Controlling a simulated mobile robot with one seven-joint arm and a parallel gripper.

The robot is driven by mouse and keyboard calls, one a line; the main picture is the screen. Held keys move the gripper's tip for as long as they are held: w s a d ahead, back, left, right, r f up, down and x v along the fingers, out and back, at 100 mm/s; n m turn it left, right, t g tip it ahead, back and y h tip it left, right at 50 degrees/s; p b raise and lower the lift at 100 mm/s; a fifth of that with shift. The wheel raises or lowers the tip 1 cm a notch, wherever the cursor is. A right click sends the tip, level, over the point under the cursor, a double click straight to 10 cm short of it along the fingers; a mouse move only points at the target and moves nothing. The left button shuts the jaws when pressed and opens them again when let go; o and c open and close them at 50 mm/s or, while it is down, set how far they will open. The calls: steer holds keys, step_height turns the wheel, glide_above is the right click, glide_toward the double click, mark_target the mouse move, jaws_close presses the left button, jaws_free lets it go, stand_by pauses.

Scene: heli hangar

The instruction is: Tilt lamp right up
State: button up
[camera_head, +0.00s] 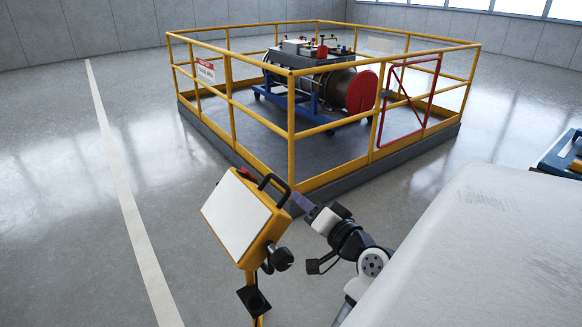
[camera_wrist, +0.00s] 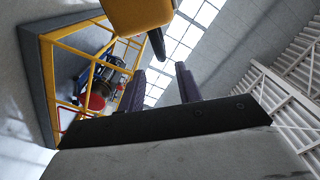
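The lamp (camera_head: 237,214) is a yellow work light with a white panel on a stand, in the lower middle of the head view. Its panel is tilted and faces left and upward. A black handle (camera_head: 272,183) is at its upper right edge, and a black knob (camera_head: 281,259) is on its lower right side. My gripper (camera_head: 297,199) is just right of the handle. In the wrist view my gripper's two purple fingers are apart with nothing between them. The yellow lamp housing (camera_wrist: 138,16) and the handle (camera_wrist: 157,43) show beyond the fingertips; contact cannot be told.
A yellow railing (camera_head: 232,102) encloses a grey platform behind the lamp, with an engine (camera_head: 322,84) on a blue stand inside. A red-framed gate (camera_head: 408,100) is at its right. Open floor (camera_head: 60,200) lies to the left.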

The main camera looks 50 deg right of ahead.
steer(key=shift+v, duration=1.7)
